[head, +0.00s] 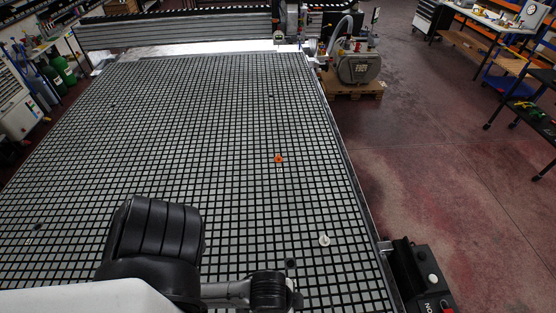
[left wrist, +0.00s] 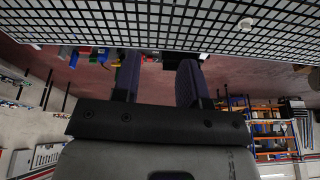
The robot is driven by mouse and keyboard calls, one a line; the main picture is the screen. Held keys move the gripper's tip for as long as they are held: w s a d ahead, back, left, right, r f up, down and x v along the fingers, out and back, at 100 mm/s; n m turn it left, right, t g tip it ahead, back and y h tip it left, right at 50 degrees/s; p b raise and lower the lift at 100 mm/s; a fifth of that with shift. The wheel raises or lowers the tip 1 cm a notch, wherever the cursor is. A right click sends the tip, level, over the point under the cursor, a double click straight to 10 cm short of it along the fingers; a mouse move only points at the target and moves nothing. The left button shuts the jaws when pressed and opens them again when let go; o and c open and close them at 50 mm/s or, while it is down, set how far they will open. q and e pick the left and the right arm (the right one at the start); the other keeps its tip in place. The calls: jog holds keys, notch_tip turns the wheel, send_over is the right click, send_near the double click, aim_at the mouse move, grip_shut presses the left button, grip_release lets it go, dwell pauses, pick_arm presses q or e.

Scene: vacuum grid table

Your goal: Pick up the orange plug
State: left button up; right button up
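The orange plug (head: 279,158) stands on the black-and-grey grid table (head: 180,120), right of the middle in the head view. It cannot be made out in the left wrist view. My left gripper (left wrist: 158,72) shows in the left wrist view with its two dark fingers apart and nothing between them. It is away from the orange plug. In the head view my left arm comes in at the lower left, and its fingers cannot be made out there. My right gripper is in neither view.
A white plug (head: 324,240) sits nearer on the table; a white piece (left wrist: 245,25) shows in the wrist view. Dark pieces lie at the near right (head: 291,263), far side (head: 271,96) and left (head: 38,226). A black control box (head: 424,275) stands beside the right edge. The grid around the orange plug is clear.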

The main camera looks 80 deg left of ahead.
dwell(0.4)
pick_arm(q)
jog(key=o, duration=0.6)
